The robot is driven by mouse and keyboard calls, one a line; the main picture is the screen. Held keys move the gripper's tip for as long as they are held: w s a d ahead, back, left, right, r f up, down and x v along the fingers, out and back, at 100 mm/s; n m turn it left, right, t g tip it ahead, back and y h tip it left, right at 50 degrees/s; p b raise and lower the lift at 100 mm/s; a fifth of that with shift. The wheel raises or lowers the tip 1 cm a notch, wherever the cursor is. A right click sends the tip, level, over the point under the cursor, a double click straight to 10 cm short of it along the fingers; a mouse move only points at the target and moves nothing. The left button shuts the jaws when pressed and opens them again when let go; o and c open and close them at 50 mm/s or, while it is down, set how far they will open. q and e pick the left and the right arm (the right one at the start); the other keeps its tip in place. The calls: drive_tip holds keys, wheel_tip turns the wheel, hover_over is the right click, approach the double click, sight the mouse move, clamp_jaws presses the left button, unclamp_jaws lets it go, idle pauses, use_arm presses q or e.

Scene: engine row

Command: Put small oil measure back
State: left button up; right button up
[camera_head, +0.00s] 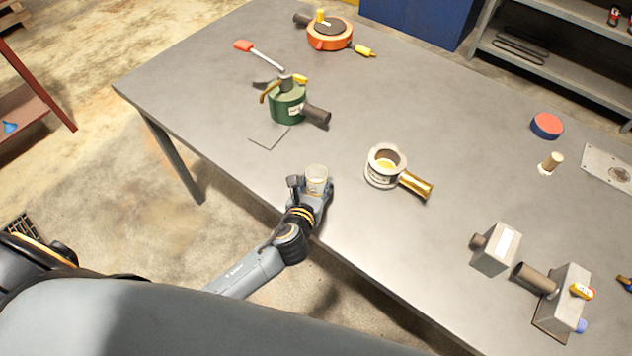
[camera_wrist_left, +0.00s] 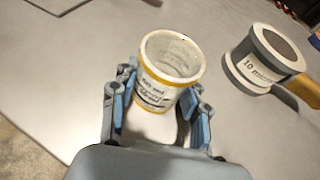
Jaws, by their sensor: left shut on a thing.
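The small oil measure (camera_head: 317,174) is a small pale cup with yellowish bands and printed text. It also shows in the left wrist view (camera_wrist_left: 168,72), where its inside looks empty. My left gripper (camera_head: 312,188) is shut on it, with a finger on each side, near the table's front edge. The cup looks close to upright; I cannot tell whether its base touches the table. A thin square outline (camera_head: 269,137) is marked on the table, up and left of the gripper. My right gripper is not in view.
A green device (camera_head: 288,104) stands behind, by the outline. Grey blocks (camera_head: 495,250) stand at right. The table (camera_head: 430,110) is clear behind the larger measure.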

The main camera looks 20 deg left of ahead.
use_arm(q)
drive_tip(key=shift+f, duration=0.15)
drive_tip(key=o, duration=1.2)
drive_tip(key=b+v, duration=0.1)
drive_tip(key=v, duration=1.1)
